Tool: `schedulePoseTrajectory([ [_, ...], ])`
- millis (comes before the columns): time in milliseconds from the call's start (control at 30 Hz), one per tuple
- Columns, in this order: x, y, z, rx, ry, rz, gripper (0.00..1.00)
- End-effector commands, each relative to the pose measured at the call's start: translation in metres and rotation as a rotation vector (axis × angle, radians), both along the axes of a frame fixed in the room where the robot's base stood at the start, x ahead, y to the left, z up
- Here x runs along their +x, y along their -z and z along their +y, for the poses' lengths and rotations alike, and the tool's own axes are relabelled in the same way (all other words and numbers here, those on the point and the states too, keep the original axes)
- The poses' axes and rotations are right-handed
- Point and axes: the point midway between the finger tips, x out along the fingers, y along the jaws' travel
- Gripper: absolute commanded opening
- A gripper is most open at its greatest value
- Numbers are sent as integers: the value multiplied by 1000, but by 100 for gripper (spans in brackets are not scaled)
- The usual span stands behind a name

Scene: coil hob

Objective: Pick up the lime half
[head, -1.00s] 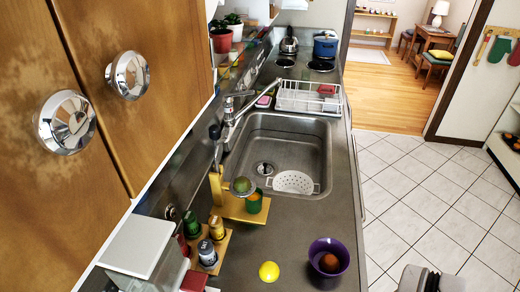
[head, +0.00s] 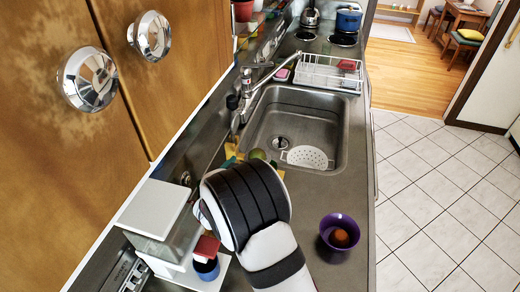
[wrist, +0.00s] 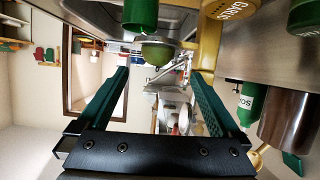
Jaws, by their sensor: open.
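The lime half (wrist: 159,54) shows as a green dome against a grey dish in the wrist view, which looks inverted. In the head view, the lime half (head: 257,154) shows just past my wrist, by a partly hidden yellow stand (head: 230,151). My gripper (wrist: 157,67) is open and empty, its two dark green fingers wide apart. In the wrist view the lime half lies between the fingertips' lines, seemingly beyond the tips; I cannot tell the exact distance. The fingers are hidden behind my arm in the head view.
A green cup (wrist: 141,15) is close beside the lime half. A garlic jar (wrist: 236,14) and a green bottle (wrist: 252,104) crowd the right of the wrist view. A purple bowl (head: 339,222) holds a brownish-orange ball. The sink (head: 318,110) lies beyond.

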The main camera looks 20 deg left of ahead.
Motion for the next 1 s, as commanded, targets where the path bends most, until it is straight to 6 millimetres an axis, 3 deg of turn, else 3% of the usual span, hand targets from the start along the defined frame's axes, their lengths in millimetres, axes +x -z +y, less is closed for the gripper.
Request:
schedulePoseTrajectory([
  [367, 56, 28, -5, 2, 1, 0, 100],
  [633, 61, 30, -5, 1, -2, 1, 98],
  [1000, 60, 30, -5, 2, -1, 1, 32],
])
